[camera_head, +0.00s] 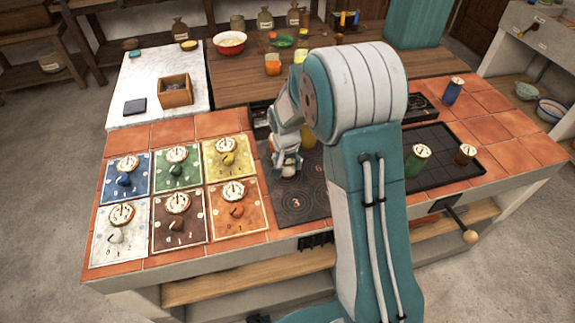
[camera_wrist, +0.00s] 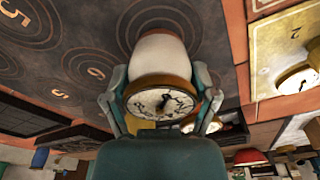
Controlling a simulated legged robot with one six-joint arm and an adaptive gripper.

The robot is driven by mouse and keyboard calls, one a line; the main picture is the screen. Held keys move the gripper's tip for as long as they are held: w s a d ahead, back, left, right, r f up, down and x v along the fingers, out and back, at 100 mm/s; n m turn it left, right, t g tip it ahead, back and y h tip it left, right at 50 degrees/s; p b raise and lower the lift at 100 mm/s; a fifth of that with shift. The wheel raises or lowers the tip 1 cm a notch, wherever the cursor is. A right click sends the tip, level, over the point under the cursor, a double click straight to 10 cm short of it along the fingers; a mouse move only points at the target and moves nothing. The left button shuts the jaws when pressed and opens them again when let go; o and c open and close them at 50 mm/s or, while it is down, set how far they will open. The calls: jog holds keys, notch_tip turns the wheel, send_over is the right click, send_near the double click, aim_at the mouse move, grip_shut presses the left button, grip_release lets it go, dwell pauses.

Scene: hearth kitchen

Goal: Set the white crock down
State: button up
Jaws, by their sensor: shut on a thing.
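The white crock (camera_wrist: 157,57) has a round dial on its lid (camera_wrist: 160,101). In the wrist view my gripper (camera_wrist: 159,78) is shut on it, one finger on each side. In the head view the crock (camera_head: 288,171) is a small pale shape under my gripper (camera_head: 287,157), mostly hidden by the fingers. It is over the dark hob (camera_head: 297,213), which has numbered ring marks and also shows in the wrist view (camera_wrist: 55,60). I cannot tell whether the crock's base touches the hob.
A yellow jar (camera_head: 308,136) stands behind my gripper, partly hidden by my arm. Several coloured panels with knobs and dials, such as the orange one (camera_head: 237,212), lie left of the hob. A green jar (camera_head: 417,161) and brown jar (camera_head: 465,155) stand on the right.

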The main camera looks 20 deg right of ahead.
jog(key=shift+f, duration=0.55)
jog(key=shift+a, duration=0.15)
jog(key=o, duration=1.2)
